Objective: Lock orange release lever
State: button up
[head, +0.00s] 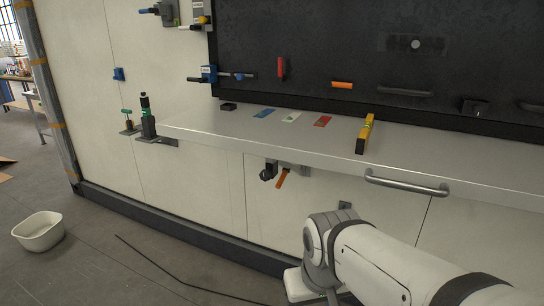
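An orange lever (283,178) hangs from a grey bracket (293,168) under the front edge of the metal shelf. It is tilted, its lower end pointing down and slightly left. A dark round fitting (267,173) sits just left of it. A second, smaller orange handle (342,85) lies level on the black back panel; I cannot tell whether it is a lever. My arm comes in from the bottom right, below and right of the hanging lever and apart from it. My gripper's fingers do not show.
The metal shelf (225,128) juts out above the lever, with a grey bar handle (405,183) at its front. A white tub (39,231) and a dark cable (170,272) are on the floor.

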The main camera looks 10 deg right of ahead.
aim_at(284, 171)
jog(key=z, duration=2.1)
jog(key=k, duration=1.05)
jog(key=u, duration=1.45)
jog(key=i, duration=1)
